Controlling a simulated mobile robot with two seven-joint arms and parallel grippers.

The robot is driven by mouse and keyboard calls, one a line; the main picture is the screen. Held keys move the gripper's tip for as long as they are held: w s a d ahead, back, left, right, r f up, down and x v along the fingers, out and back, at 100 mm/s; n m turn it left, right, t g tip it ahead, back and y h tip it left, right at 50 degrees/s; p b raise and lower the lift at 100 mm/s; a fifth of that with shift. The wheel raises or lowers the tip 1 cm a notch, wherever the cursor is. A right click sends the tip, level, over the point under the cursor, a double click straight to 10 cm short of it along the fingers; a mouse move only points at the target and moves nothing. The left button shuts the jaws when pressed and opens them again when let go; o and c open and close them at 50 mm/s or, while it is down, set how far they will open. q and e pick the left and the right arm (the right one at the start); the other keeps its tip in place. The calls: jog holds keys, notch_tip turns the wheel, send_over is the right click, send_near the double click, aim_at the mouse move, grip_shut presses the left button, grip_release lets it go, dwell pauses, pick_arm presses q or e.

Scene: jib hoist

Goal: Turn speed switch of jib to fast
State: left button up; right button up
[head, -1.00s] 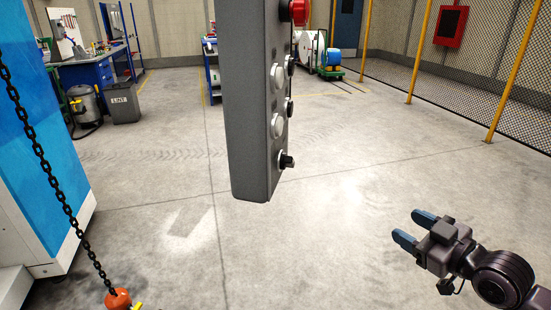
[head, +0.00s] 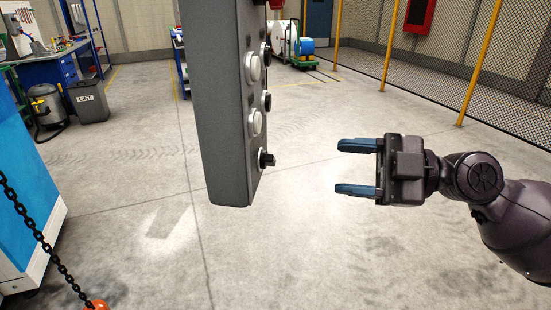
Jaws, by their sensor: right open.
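The jib's grey control pendant (head: 222,110) hangs upright in the middle of the head view, seen mostly from its side. Its right-hand face carries several round buttons. A black rotary knob (head: 267,159) sticks out near its lower end and looks like the speed switch; its setting cannot be read from here. My right gripper (head: 355,172) is open and empty, to the right of the knob and apart from it, with its blue fingers pointing left at it. My left gripper is not in view.
A black chain (head: 38,238) hangs at the left, with an orange hook block (head: 96,305) at the bottom edge. A blue and white cabinet (head: 30,200) stands at the left. A workbench (head: 52,70) and a bin (head: 88,101) are behind. The floor between is clear.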

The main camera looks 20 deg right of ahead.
aim_at(275, 161)
jog(key=p+x, duration=0.4)
jog(key=x, duration=0.6)
jog(key=shift+w+a, duration=0.15)
jog(key=shift+a, duration=0.1)
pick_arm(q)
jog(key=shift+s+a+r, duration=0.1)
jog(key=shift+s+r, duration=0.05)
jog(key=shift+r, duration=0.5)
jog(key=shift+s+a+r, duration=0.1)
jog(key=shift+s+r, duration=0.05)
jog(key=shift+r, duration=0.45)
pick_arm(e)
jog(key=shift+a+f, duration=0.1)
jog(key=shift+c, duration=0.2)
jog(key=c, duration=0.9)
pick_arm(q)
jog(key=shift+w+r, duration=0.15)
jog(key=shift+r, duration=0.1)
